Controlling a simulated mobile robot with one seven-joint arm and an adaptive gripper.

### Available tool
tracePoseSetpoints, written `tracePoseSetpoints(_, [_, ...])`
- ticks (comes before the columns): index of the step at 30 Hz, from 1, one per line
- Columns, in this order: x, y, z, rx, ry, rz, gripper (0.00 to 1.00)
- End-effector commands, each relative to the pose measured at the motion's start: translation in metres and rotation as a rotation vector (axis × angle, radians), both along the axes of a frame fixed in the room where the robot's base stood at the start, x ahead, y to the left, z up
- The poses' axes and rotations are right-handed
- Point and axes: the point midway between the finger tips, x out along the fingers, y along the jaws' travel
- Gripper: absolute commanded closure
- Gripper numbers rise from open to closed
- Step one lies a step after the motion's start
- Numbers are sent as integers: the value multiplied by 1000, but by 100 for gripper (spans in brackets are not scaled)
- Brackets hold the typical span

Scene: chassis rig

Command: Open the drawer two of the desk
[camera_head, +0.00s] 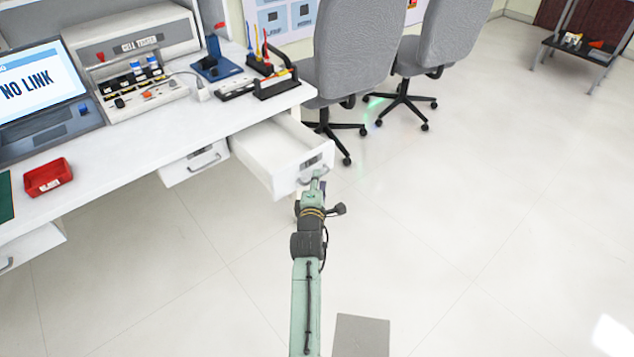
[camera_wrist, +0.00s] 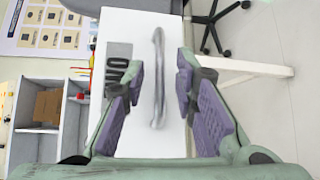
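The white desk (camera_head: 215,112) has several drawers along its front. The drawer at its right end (camera_head: 262,150) stands pulled out, its empty inside showing. Its white front (camera_head: 302,172) carries a grey label and a metal handle. In the wrist view this handle (camera_wrist: 158,80) runs up and down in the picture, beside a dark-marked label (camera_wrist: 117,62) that is partly hidden by a finger. My gripper (camera_head: 317,187) is at this drawer front. In the wrist view my gripper (camera_wrist: 160,78) is open, one purple-padded finger on each side of the handle, with gaps to both.
Another drawer (camera_head: 194,163) with a handle is to the left, and one more (camera_head: 30,246) is at the left edge. Grey office chairs (camera_head: 352,45) stand behind the open drawer. A red bin (camera_head: 48,177) sits on the desktop.

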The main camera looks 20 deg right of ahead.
Motion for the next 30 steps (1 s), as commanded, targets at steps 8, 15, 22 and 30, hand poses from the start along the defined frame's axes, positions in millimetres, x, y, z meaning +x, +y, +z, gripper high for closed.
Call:
tracePoseSetpoints(8, [0,1,0,0,0,1,72])
tracePoseSetpoints(15, [-25,13,2,1,2,2,72])
tracePoseSetpoints(22, [-70,34,9,1,2,2,72])
tracePoseSetpoints(30, [-103,50,15,0,1,1,72])
